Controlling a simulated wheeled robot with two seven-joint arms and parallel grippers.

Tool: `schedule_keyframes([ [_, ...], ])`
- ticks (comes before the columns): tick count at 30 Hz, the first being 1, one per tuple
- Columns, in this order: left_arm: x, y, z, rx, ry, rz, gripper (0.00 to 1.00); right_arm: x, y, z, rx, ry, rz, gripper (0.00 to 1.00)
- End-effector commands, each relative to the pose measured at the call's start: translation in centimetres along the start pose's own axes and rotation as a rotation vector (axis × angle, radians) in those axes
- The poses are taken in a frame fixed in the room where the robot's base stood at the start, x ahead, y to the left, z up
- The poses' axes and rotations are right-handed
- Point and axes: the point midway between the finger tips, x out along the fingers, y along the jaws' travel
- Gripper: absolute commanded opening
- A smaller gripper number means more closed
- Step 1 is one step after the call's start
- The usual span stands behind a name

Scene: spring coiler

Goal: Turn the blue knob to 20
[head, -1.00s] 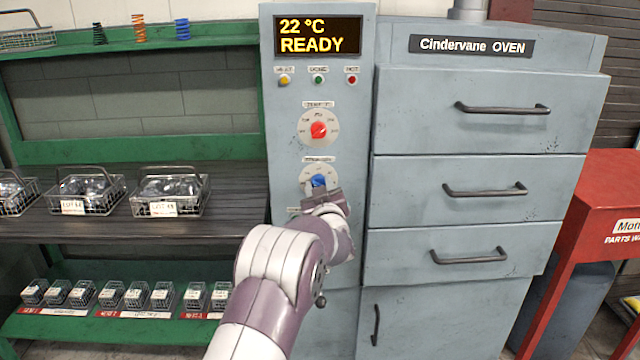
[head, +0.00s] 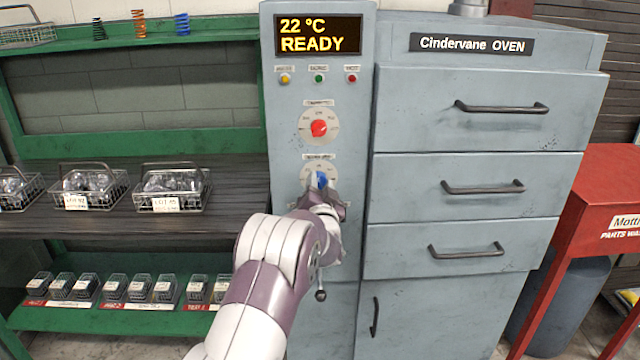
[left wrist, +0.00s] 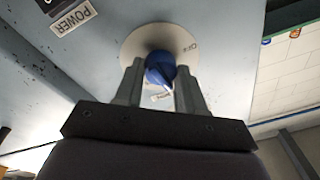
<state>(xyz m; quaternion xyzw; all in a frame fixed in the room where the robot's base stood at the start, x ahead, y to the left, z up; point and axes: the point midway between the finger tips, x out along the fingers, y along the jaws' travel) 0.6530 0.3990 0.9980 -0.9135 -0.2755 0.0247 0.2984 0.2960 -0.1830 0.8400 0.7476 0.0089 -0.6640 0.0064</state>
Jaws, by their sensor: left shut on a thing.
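The blue knob (head: 321,180) sits on a pale round dial on the grey control panel (head: 290,230), below the red knob (head: 319,128). My left gripper (head: 322,191) reaches up to it from below. In the left wrist view, the two fingers of the left gripper (left wrist: 160,82) stand on either side of the blue knob (left wrist: 160,68) and are shut on it. The dial's scale is mostly hidden or too small to read, so the setting cannot be told. The display (head: 318,35) reads 22 °C READY. My right gripper is not in view.
The oven drawers (head: 480,125) with dark handles stand right of the panel. A dark shelf (head: 110,232) with wire baskets (head: 172,188) is at the left. A red parts washer (head: 610,195) stands at the far right. A POWER label (left wrist: 74,18) shows in the left wrist view.

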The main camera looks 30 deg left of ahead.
Motion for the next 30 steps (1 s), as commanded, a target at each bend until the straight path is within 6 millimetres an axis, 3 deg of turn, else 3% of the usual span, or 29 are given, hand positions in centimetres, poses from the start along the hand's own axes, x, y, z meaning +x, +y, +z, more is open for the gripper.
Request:
schedule_keyframes([
  [12, -0.01, -0.01, 0.13, 0.154, 0.008, 0.016, 0.08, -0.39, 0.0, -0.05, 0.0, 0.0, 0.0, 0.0],
  [27, -0.02, 0.0, 0.16, 0.169, 0.009, 0.017, 0.08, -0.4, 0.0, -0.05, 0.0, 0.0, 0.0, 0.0],
  [28, -0.02, 0.0, 0.16, 0.169, 0.009, 0.017, 0.45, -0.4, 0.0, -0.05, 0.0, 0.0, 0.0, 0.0],
  [30, -0.02, 0.0, 0.15, 0.169, 0.009, 0.017, 0.64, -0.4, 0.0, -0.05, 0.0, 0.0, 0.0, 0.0],
])
